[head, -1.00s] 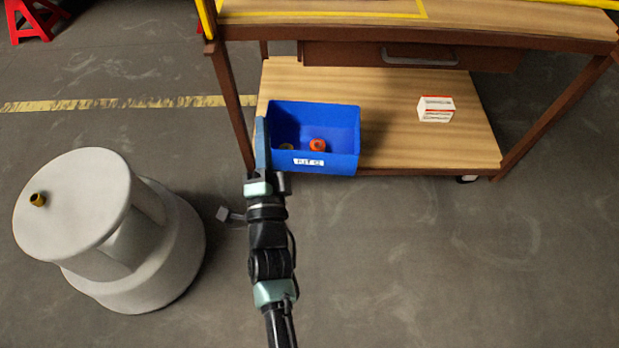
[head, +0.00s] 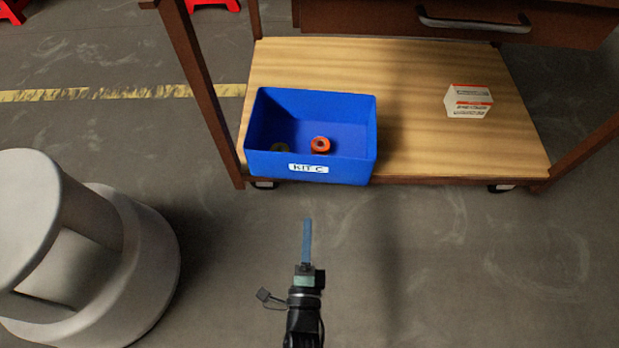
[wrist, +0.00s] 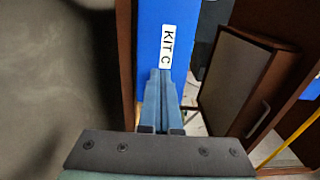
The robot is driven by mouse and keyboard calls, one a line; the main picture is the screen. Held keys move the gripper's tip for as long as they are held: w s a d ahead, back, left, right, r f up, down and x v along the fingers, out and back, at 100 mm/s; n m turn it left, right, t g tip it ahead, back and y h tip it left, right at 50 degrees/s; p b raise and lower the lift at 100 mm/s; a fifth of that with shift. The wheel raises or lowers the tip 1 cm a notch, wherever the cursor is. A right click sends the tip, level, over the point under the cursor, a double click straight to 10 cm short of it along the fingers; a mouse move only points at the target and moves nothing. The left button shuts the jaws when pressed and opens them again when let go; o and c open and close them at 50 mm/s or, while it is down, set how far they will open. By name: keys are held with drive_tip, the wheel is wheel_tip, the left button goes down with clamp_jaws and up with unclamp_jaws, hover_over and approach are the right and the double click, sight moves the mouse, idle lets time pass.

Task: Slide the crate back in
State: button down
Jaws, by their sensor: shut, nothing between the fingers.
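The blue crate (head: 335,170), labelled KIT C, sits on the wooden lower shelf (head: 420,150) of the cart, at its left front. Its front face is close to the shelf's front edge; I cannot tell exactly how far it sticks out. An orange ring-like part (head: 320,145) and a dark part (head: 281,147) lie inside. My gripper (head: 308,222) is shut and empty, below the crate in the head view and apart from it. In the wrist view the shut blue fingers (wrist: 159,80) point at the crate's labelled front (wrist: 157,20).
A white and red box (head: 468,101) stands on the shelf's right side. A dark brown cart leg (head: 200,90) rises just left of the crate. A drawer with a handle (head: 473,22) hangs above. A pale round step stool (head: 130,240) stands at left. The floor at right is clear.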

drive_tip(key=b, duration=0.6)
approach(309, 171)
drive_tip(key=w, duration=0.5)
drive_tip(key=shift+d+f, duration=0.15)
drive_tip(key=shift+f, duration=0.2)
drive_tip(key=shift+w+r+b, duration=0.2)
drive_tip(key=shift+w+b, duration=0.2)
drive_tip(key=shift+w, duration=0.5)
